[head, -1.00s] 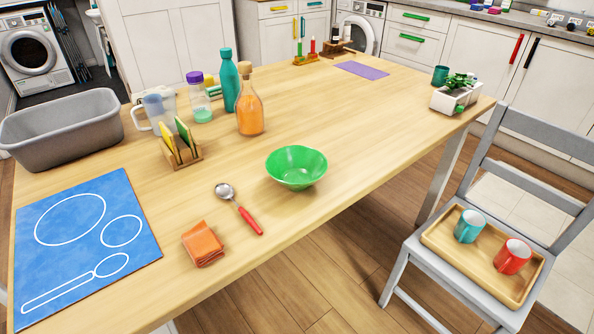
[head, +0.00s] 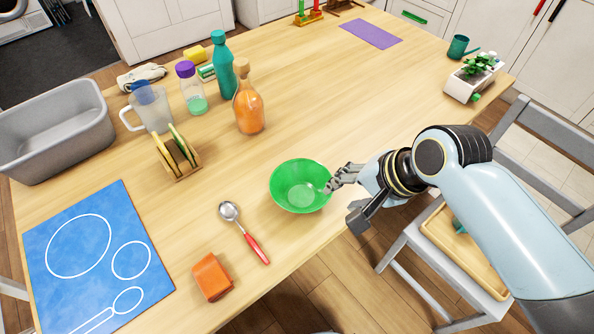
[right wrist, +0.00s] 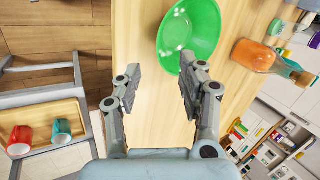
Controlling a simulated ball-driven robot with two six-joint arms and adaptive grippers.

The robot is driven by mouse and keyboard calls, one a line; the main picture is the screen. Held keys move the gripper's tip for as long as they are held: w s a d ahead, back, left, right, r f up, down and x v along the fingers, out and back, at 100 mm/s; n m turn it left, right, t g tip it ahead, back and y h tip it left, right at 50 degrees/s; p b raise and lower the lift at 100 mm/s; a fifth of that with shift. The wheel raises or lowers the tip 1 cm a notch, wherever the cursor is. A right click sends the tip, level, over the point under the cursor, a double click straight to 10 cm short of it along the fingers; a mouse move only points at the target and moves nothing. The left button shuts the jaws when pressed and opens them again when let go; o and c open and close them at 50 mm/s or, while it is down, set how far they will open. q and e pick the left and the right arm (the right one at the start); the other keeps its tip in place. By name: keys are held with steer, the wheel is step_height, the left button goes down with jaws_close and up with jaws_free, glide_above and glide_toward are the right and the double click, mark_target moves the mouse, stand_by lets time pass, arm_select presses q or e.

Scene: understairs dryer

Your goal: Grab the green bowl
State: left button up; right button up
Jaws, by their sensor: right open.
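The green bowl (head: 297,187) stands upright and empty near the front edge of the wooden table. It also shows at the top of the right wrist view (right wrist: 204,30). My right gripper (head: 338,181) comes in from the right, with its fingers at the bowl's right rim. In the right wrist view my right gripper (right wrist: 158,68) is open, with bare table between its fingers. One finger is close to the bowl's rim; I cannot tell if it touches. My left gripper is not in view.
A grey chair (head: 398,272) with a tray (head: 447,235) is at the right. The table's middle is clear.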

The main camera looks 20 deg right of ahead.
mark_target(326, 199)
steer(key=x, duration=0.4)
steer(key=shift+w+f+b, duration=0.2)
steer(key=shift+f+b, duration=0.1)
steer(key=shift+w+f, duration=0.3)
steer(key=shift+f, duration=0.15)
steer(key=x, duration=0.4)
steer(key=shift+w+f, duration=0.25)
steer(key=shift+w, duration=0.05)
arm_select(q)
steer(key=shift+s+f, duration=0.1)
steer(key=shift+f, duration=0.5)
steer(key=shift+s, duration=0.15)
arm_select(e)
jaws_close()
